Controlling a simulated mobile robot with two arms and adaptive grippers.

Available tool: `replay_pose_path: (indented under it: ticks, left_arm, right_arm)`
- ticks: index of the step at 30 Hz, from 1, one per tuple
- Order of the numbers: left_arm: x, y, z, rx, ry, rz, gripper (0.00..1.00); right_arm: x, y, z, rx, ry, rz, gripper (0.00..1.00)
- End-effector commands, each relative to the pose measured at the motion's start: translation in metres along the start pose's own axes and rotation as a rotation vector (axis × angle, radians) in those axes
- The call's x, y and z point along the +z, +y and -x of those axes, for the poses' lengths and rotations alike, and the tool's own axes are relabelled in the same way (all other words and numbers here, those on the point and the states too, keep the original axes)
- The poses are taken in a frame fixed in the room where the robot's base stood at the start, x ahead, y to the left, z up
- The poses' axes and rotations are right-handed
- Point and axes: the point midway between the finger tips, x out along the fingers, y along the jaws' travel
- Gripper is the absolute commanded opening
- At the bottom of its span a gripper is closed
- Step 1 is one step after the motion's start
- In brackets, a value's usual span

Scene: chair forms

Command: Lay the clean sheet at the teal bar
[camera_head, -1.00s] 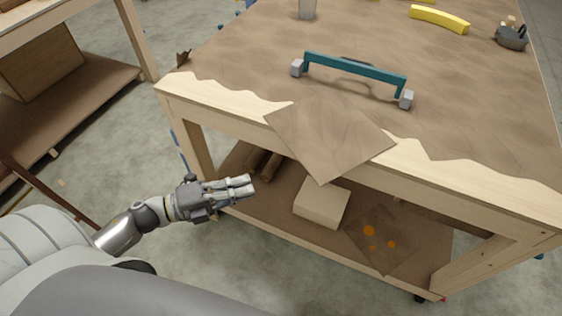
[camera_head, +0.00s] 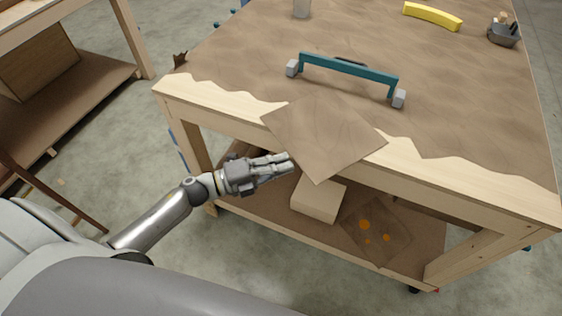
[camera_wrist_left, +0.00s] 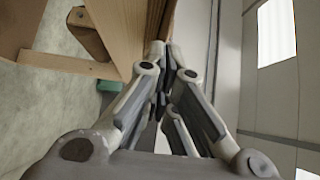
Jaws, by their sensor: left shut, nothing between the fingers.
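A plain brown square sheet (camera_head: 322,135) lies at the front edge of the workbench top, one corner hanging out over the edge. The teal bar (camera_head: 348,70), with grey blocks at its ends, stands on the top just behind the sheet. A second brown sheet with orange spots (camera_head: 375,232) lies on the lower shelf. My left gripper (camera_head: 288,163) is shut and empty, in front of the bench, just left of the clean sheet's overhanging corner. In the left wrist view its fingers (camera_wrist_left: 166,62) are close together beside a wooden part. My right gripper is not in view.
The workbench top (camera_head: 450,110) has a wavy brown cover and a pale wooden front strip. A yellow curved piece (camera_head: 432,16), a dark holder (camera_head: 503,35) and a clear cup (camera_head: 302,8) stand at the back. A pale block (camera_head: 319,200) sits on the lower shelf.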

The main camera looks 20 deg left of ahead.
Motion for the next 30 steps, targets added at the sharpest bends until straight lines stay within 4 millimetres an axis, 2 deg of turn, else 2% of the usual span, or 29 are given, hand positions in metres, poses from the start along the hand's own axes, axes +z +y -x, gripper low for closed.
replay_pose_path:
  ticks: [10, 21, 30]
  left_arm:
    - [0.001, 0.001, -0.001, 0.0, 0.001, 0.0, 0.0]
    - [0.03, 0.002, -0.03, 0.0, 0.001, -0.001, 0.0]
    - [0.033, 0.0, -0.033, 0.001, 0.0, 0.001, 0.0]
  right_arm:
    - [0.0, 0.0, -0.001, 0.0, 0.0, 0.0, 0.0]
    - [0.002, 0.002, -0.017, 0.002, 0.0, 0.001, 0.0]
    - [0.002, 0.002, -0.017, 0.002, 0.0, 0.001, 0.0]
